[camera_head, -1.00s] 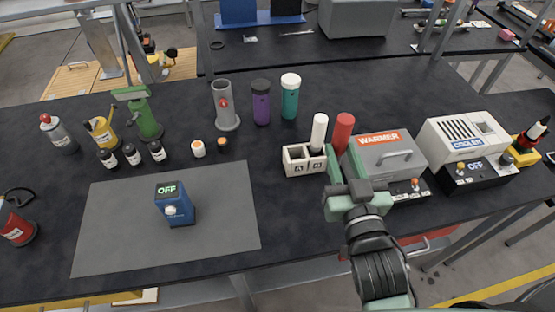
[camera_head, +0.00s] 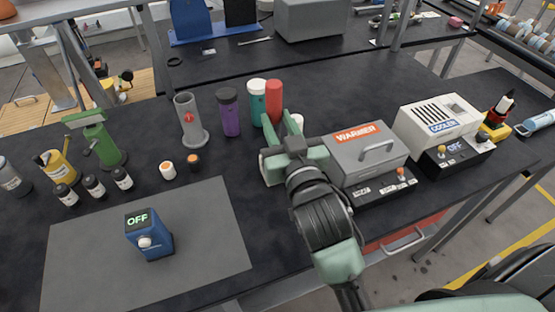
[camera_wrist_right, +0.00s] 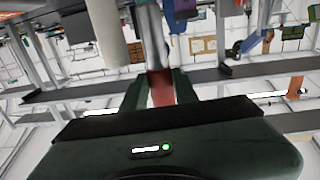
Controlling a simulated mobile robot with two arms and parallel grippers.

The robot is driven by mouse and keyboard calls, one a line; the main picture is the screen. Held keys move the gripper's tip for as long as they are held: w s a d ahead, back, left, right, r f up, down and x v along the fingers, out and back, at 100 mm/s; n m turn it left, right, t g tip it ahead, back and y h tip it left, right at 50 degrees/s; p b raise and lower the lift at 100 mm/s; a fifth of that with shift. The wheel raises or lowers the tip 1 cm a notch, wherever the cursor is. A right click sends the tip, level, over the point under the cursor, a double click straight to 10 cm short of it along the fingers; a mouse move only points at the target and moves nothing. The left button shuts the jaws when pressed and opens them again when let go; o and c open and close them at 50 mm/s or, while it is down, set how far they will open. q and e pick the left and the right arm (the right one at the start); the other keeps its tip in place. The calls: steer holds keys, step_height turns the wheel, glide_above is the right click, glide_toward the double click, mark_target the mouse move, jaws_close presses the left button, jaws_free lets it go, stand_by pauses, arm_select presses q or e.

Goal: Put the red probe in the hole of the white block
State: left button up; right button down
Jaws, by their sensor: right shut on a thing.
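My right gripper (camera_head: 280,122) is shut on the red probe (camera_head: 275,95). A white probe (camera_head: 297,119) shows just right of the fingers, and also in the wrist view (camera_wrist_right: 106,32). I cannot tell whether the red probe touches the block. My left gripper is not in view.
The grey warmer (camera_head: 365,155) stands close to the right of my gripper, with the cooler (camera_head: 437,120) beyond it. The teal bottle (camera_head: 257,98) and purple bottle (camera_head: 229,115) stand behind left. A grey mat (camera_head: 200,255) with a blue OFF device (camera_head: 150,240) lies left.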

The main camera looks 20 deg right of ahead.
step_height(320, 180, down, 5)
steer(key=shift+f, duration=0.1)
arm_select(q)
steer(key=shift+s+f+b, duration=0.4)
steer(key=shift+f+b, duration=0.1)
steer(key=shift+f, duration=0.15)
arm_select(e)
steer(key=shift+f, duration=2.35)
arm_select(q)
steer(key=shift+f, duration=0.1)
arm_select(e)
steer(key=shift+f, duration=0.1)
steer(key=c, duration=1.5)
jaws_free()
steer(key=shift+f, duration=0.15)
steer(key=shift+o, duration=0.7)
